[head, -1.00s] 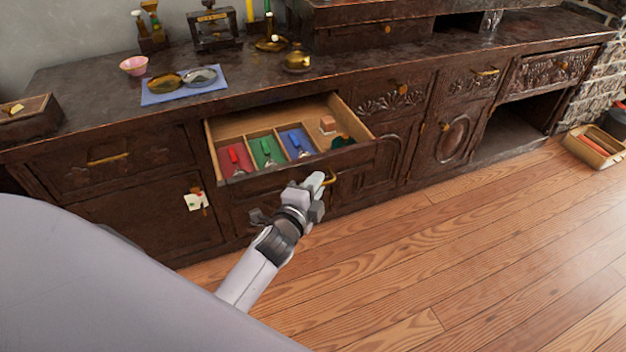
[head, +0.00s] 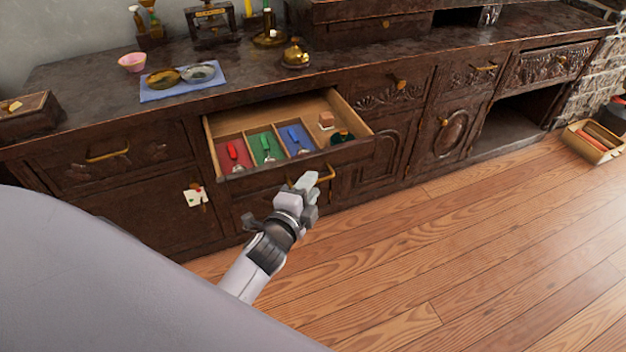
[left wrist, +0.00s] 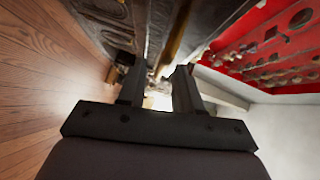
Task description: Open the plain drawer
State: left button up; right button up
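The drawer with a plain dark front (head: 345,158) is pulled out of the cabinet in the head view. Inside, red, green and blue compartments each hold a small tool, and an open wooden section holds a small block and a dark green item. Its brass handle (head: 327,173) is on the front. My left gripper (head: 306,182) is just left of the handle, in front of the drawer, with a small gap between them. In the left wrist view my left gripper (left wrist: 160,78) has its fingers apart, with nothing held between them. My right gripper is not in view.
The countertop holds a pink bowl (head: 132,62), a blue mat (head: 160,95) with two dishes, and a brass bell (head: 295,55). A closed drawer (head: 110,160) is at left. A box (head: 595,140) lies on the floor at right. The wooden floor (head: 450,240) in front is clear.

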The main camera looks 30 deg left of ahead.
pick_arm(q)
jog(key=shift+s+d+r+p, duration=0.1)
jog(key=shift+s+r+p, duration=0.1)
jog(key=shift+s, duration=0.95)
jog(key=shift+s+d+r+p, duration=0.1)
jog(key=shift+s+r, duration=0.05)
jog(key=shift+s, duration=0.95)
